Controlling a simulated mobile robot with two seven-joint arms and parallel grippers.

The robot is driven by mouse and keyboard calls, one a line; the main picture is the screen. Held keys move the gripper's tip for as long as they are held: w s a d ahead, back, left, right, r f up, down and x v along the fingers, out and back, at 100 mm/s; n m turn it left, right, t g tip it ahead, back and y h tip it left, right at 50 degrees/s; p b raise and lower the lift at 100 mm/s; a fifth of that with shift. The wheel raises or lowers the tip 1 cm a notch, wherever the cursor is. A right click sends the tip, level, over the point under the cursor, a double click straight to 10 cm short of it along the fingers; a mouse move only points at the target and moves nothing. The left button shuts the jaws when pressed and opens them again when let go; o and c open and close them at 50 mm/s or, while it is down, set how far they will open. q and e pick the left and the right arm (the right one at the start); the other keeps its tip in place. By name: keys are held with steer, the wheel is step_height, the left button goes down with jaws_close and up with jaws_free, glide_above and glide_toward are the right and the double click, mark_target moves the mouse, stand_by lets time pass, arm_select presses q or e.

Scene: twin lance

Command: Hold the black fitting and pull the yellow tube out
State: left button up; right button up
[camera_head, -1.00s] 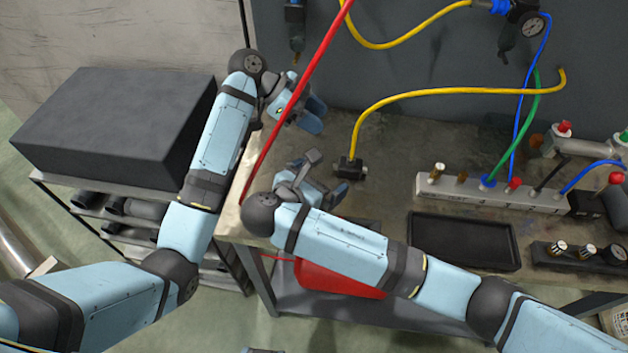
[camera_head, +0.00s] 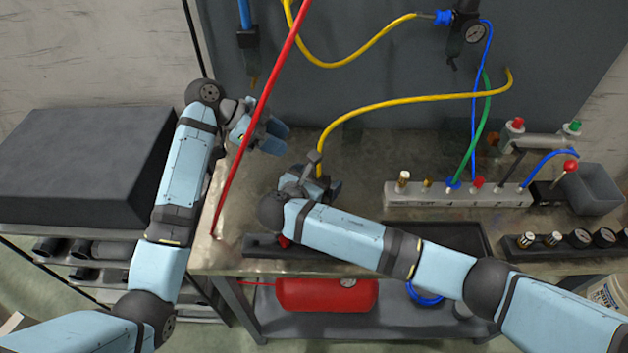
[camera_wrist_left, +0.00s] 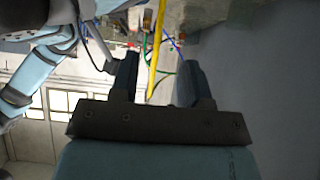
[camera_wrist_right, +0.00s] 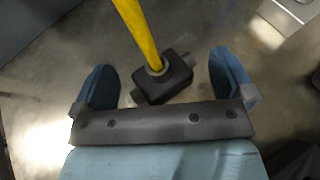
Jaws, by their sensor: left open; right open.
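The black fitting (camera_wrist_right: 172,84) sits on the bench between the spread fingers of my right gripper (camera_wrist_right: 163,82), apart from both fingers. In the head view my right gripper (camera_head: 322,184) mostly hides the fitting. The yellow tube (camera_head: 400,103) rises from the fitting and bends right to a free end by the green hose; its lower part (camera_wrist_right: 137,28) shows in the right wrist view. My left gripper (camera_head: 274,137) is open and empty, left of the tube and higher. In the left wrist view the tube (camera_wrist_left: 156,62) appears between its fingers, some distance beyond them.
A red hose (camera_head: 262,112) slants past my left gripper. A white manifold (camera_head: 455,194) with blue and green hoses and a black tray (camera_head: 455,236) lie to the right. A dark box (camera_head: 85,160) stands at left. Another yellow hose (camera_head: 370,42) hangs behind.

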steer(key=c, duration=1.1)
arm_select(q)
steer(key=shift+c, duration=1)
arm_select(e)
steer(key=shift+o, duration=0.2)
arm_select(q)
steer(key=d+r+m+g+y, duration=0.1)
steer(key=d+r+m+y, duration=0.55)
steer(key=d+m, duration=0.45)
steer(key=shift+w+a+f+m+t+y, duration=0.15)
steer(key=shift+a+f+m+y, duration=0.3)
steer(key=shift+f, duration=1.45)
steer(key=shift+w+a+f+m+t+y, duration=0.15)
steer(key=shift+f+m+y, duration=0.55)
steer(key=shift+f, duration=1.2)
steer(key=shift+a+f+m+t+y, duration=0.3)
steer(key=shift+f+y, duration=0.5)
steer(key=shift+f, duration=1.1)
